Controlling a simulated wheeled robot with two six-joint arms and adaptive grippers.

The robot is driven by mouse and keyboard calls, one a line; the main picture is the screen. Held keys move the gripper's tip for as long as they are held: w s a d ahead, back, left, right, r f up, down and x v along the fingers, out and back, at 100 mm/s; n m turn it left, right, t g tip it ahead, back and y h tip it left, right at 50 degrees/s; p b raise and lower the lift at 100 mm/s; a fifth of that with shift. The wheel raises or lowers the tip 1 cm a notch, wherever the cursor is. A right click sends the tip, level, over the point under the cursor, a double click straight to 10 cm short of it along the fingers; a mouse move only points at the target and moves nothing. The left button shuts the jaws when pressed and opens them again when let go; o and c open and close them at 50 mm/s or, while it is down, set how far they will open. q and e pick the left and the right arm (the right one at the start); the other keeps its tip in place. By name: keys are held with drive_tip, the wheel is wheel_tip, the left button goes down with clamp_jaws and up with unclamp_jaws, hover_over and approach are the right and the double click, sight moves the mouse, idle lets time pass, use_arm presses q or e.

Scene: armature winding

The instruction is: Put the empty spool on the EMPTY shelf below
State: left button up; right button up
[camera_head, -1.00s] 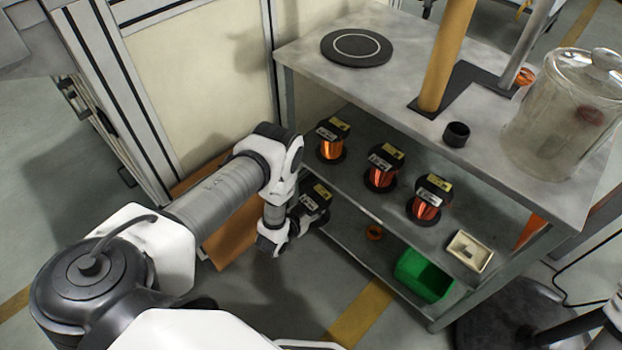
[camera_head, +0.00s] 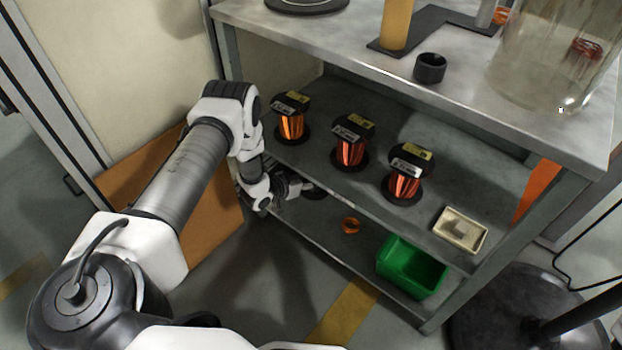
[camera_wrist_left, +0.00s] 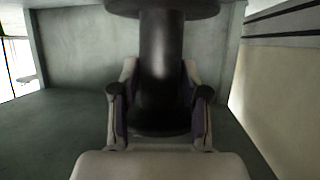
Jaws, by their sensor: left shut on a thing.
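My left gripper (camera_head: 292,188) is at the left end of the rack, just under the front edge of the middle shelf (camera_head: 345,192). It is shut on a dark, bare spool, mostly hidden in the head view. In the left wrist view the spool (camera_wrist_left: 160,60) stands upright between the two fingers (camera_wrist_left: 160,112), with a wide flange at top and bottom. The lower shelf (camera_head: 318,236) lies below the gripper. I cannot tell whether the spool touches it. My right gripper is not in view.
Three copper-wound spools (camera_head: 291,125), (camera_head: 351,150), (camera_head: 404,184) and a cream tray (camera_head: 444,240) stand on the middle shelf. The rack's left post (camera_head: 229,60) is close to my arm.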

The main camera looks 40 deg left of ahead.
sight(306, 194)
use_arm(q)
drive_tip(key=shift+f+b, duration=2.9)
drive_tip(key=shift+f, duration=0.45)
drive_tip(key=shift+s+f+b, duration=0.1)
drive_tip(key=shift+f+b, duration=0.3)
drive_tip(key=shift+f, duration=0.1)
drive_tip(key=o, duration=1.3)
drive_tip(key=shift+s+a, duration=0.1)
drive_tip(key=v, duration=1.1)
drive_tip(key=shift+s+r, duration=0.2)
drive_tip(key=shift+s, duration=0.15)
